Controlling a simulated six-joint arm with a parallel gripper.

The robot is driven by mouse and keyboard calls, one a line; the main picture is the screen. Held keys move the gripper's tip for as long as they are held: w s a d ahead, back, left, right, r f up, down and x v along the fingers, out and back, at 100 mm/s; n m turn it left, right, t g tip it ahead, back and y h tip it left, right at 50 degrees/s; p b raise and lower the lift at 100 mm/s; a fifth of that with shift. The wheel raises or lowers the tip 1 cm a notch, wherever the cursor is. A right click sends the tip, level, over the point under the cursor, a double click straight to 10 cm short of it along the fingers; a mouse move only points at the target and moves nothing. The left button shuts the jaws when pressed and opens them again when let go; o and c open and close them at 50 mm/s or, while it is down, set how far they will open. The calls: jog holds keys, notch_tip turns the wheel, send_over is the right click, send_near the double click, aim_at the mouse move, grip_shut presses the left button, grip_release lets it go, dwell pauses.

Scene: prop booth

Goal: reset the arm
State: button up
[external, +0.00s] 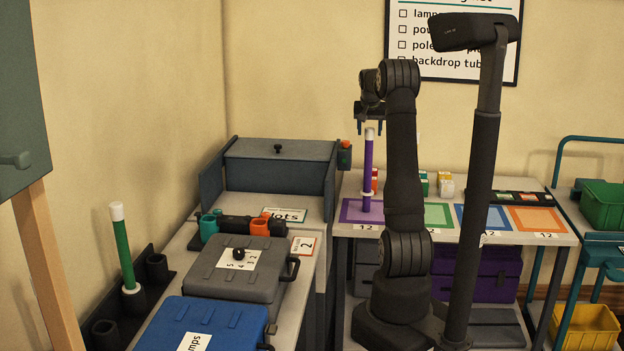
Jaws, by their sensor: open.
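My gripper (369,130) is in the external view at the upper middle, pointing down with its fingers apart. A purple pole (367,165) with a white top stands upright below it on the purple mat (350,214). The pole's white tip is at the height of my fingertips in the picture. I cannot tell whether it sits between them or behind them. My arm rises from its base at the lower middle and hides part of the table behind it.
Green (437,215), blue (470,215) and orange (535,218) mats lie right of the purple one. A dark post (475,190) stands right of my arm. At left are a grey case (232,270), a blue case (215,322) and a green pole (123,250) in a holder.

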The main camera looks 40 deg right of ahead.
jog(key=x, duration=0.3)
jog(key=shift+f, duration=0.3)
jog(key=shift+w+d+r, duration=0.1)
jog(key=shift+w+d, duration=0.1)
jog(key=shift+w, duration=0.05)
jog(key=shift+r, duration=1.55)
jog(key=shift+s, duration=0.1)
jog(key=shift+f, duration=0.1)
